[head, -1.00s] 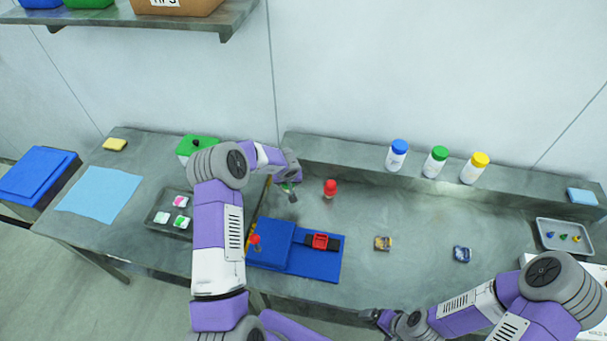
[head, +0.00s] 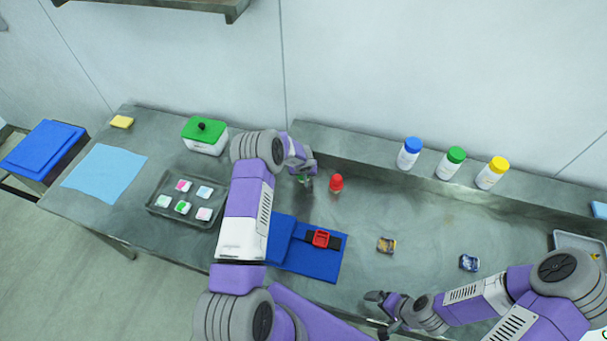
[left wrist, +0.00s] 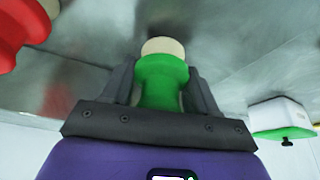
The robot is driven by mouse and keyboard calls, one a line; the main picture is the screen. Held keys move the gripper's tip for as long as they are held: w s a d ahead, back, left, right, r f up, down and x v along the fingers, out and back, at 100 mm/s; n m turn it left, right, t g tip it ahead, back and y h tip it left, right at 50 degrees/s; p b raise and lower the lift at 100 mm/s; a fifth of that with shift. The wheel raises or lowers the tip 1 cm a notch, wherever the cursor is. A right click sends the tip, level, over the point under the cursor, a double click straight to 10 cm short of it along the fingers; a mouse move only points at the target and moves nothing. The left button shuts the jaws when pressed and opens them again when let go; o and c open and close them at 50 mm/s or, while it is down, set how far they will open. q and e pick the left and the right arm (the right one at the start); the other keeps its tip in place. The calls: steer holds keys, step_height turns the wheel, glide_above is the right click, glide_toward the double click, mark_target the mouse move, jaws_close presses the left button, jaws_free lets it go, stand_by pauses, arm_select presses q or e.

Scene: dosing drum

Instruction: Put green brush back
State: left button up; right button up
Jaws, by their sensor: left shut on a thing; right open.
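The green brush (left wrist: 162,80) is between the fingers of my left gripper (left wrist: 160,88), with its pale tip showing beyond them in the left wrist view. In the head view the left gripper (head: 305,180) is small and mostly hidden by its own wrist, above the worktable's back part. A bit of green shows at it. A red brush (head: 336,184) stands upright just right of it; it also shows at the upper left in the left wrist view (left wrist: 18,32). My right gripper (head: 384,306) is open and empty at the table's front edge.
A white box with green lid (head: 205,140) and a grey tray (head: 160,212) of small coloured tiles are left of my left arm. A blue mat (head: 315,268) holds a red-and-black item (head: 321,239). Three capped bottles (head: 450,165) stand on the back ledge.

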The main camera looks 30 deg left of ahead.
arm_select(q)
steer(key=shift+f, duration=0.5)
steer(key=shift+f, duration=0.15)
arm_select(e)
steer(key=shift+f, duration=0.1)
arm_select(q)
steer(key=o, duration=1)
steer(key=shift+r, duration=0.3)
steer(key=p+v, duration=0.1)
steer(key=v, duration=1)
steer(key=shift+s+d+r, duration=0.1)
steer(key=shift+s+r, duration=0.1)
steer(key=shift+r, duration=0.1)
arm_select(e)
steer(key=shift+r, duration=0.6)
